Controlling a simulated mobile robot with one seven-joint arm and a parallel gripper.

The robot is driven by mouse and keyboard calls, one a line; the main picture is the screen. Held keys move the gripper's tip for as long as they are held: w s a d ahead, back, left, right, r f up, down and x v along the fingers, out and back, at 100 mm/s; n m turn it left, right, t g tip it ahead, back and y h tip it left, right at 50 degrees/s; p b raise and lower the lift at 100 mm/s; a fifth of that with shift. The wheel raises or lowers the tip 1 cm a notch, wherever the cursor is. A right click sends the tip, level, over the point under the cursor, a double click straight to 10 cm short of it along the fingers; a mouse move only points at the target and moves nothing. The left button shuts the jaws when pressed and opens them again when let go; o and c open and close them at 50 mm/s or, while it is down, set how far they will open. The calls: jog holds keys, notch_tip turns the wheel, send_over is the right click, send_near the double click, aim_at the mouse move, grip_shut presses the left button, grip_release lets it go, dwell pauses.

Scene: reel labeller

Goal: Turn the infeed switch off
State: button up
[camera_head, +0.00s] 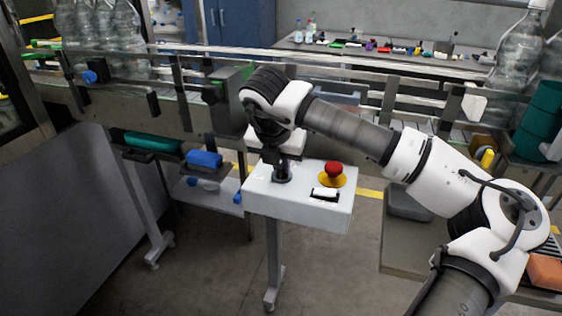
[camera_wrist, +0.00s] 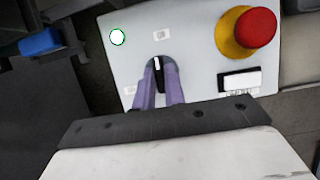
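The infeed switch is a dark rotary knob with a white mark (camera_wrist: 157,66) on a white control box (camera_head: 333,213). In the wrist view the mark stands nearly upright, toward the upper of two small label plates. My gripper (camera_wrist: 158,72) has its purple fingers on either side of the knob, close to it. I cannot tell whether they touch it. In the head view my gripper (camera_head: 283,172) points down at the left part of the box and hides most of the switch. A white round lamp (camera_wrist: 117,37) shows at the panel's upper left.
A red emergency button on a yellow base (camera_head: 333,172) stands right of the switch, with a black-framed white part (camera_head: 325,193) below it. The conveyor (camera_head: 185,112) with rails runs behind the box. Clear bottles (camera_head: 110,35) stand at its left. Open floor (camera_head: 215,270) lies left of the box's stand.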

grip_shut()
